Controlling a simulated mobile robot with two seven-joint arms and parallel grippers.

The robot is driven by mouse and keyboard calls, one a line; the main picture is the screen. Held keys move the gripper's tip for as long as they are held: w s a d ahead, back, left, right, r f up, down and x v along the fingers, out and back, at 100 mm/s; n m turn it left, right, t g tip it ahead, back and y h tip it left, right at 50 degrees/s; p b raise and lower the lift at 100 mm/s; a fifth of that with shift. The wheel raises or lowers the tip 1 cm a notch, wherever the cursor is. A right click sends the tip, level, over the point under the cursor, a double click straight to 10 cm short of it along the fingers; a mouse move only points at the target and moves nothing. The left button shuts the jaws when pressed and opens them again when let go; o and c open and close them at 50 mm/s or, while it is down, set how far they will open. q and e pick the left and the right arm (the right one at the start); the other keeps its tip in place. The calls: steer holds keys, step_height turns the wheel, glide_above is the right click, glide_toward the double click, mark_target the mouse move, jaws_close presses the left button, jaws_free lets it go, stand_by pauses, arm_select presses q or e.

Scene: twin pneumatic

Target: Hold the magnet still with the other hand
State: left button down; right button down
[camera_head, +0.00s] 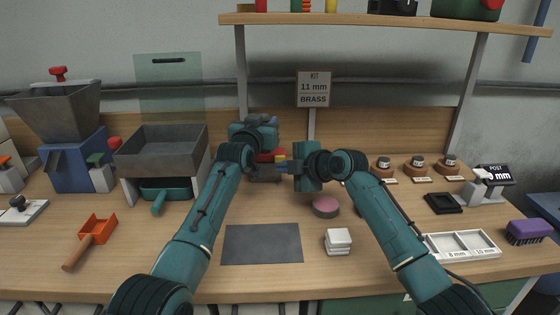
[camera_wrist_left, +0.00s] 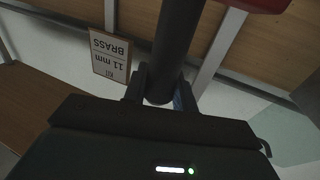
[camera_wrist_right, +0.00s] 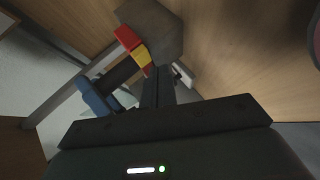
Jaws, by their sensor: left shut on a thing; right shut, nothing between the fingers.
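My left gripper (camera_wrist_left: 163,88) is shut on a dark cylindrical bar (camera_wrist_left: 179,40), seen in the left wrist view. In the head view its fingers are hidden behind my own wrist. My right gripper (camera_wrist_right: 158,76) is shut and empty. In the right wrist view its tips are close to a grey block (camera_wrist_right: 153,25) and a piece with red and yellow bands (camera_wrist_right: 134,45), with a blue part (camera_wrist_right: 95,100) to the left. I cannot tell whether the tips touch them. The grey block (camera_head: 264,174) also shows low between the grippers in the head view. Which part is the magnet is unclear.
A kit sign (camera_head: 314,89) hangs behind the grippers. A grey mat (camera_head: 262,244), a pink round pad (camera_head: 326,206) and a white stack (camera_head: 338,241) lie in front. A hopper (camera_head: 61,110) and a bin (camera_head: 160,150) stand left. A white two-part tray (camera_head: 462,244) lies right.

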steer(key=shift+w, duration=0.15)
steer(key=shift+w, duration=0.25)
steer(key=shift+w, duration=0.7)
stand_by(1.0)
steer(key=shift+s, duration=1.1)
steer(key=shift+s, duration=0.1)
steer(key=shift+s, duration=2.45)
